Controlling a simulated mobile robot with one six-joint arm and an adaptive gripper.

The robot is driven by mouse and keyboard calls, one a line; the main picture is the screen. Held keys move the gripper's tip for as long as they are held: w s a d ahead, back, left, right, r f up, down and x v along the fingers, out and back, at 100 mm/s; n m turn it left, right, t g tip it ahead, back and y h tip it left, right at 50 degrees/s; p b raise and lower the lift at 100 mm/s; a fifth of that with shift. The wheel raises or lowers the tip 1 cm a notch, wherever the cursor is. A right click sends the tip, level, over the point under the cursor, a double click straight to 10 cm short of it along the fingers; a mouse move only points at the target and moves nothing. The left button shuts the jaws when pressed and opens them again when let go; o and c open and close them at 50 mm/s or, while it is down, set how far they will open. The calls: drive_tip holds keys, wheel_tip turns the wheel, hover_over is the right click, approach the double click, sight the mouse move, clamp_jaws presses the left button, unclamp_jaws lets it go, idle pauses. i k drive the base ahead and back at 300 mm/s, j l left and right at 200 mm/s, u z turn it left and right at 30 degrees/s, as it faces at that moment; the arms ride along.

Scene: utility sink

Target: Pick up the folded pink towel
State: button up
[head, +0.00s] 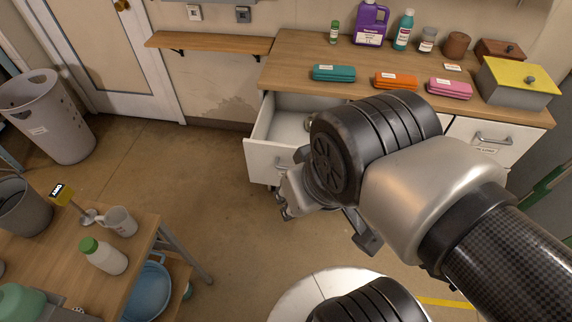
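The folded pink towel (450,88) lies on the wooden counter top in the head view, right of the orange towel, with a white label on its front. My gripper (327,218) is in front of the counter, low over the floor, well apart from the pink towel. Its fingers look spread with floor visible between them, and nothing shows in them. My wrist hides part of the gripper and part of the counter front.
An orange towel (396,81) and a teal towel (334,73) lie left of the pink one. A grey box with a yellow lid (516,80) stands close at its right. Bottles and jars stand behind. A drawer (270,139) is open below.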

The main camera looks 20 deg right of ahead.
sight(437, 86)
drive_tip(key=z, duration=1.85)
drive_tip(key=i+l+u, duration=0.1)
drive_tip(key=u, duration=0.25)
drive_tip(key=i+l+u, duration=0.1)
drive_tip(key=u, duration=0.3)
drive_tip(key=i+l, duration=0.2)
drive_tip(key=i+l+u, duration=0.15)
drive_tip(key=l, duration=0.25)
drive_tip(key=i+l, duration=0.3)
drive_tip(key=i+l+u, duration=0.15)
drive_tip(key=l, duration=0.2)
drive_tip(key=i+l, duration=0.25)
drive_tip(key=i+l+u, duration=0.1)
drive_tip(key=l, duration=0.35)
drive_tip(key=i+l+u, duration=0.1)
drive_tip(key=i+l, duration=0.3)
drive_tip(key=l, duration=0.35)
drive_tip(key=i+u, duration=0.05)
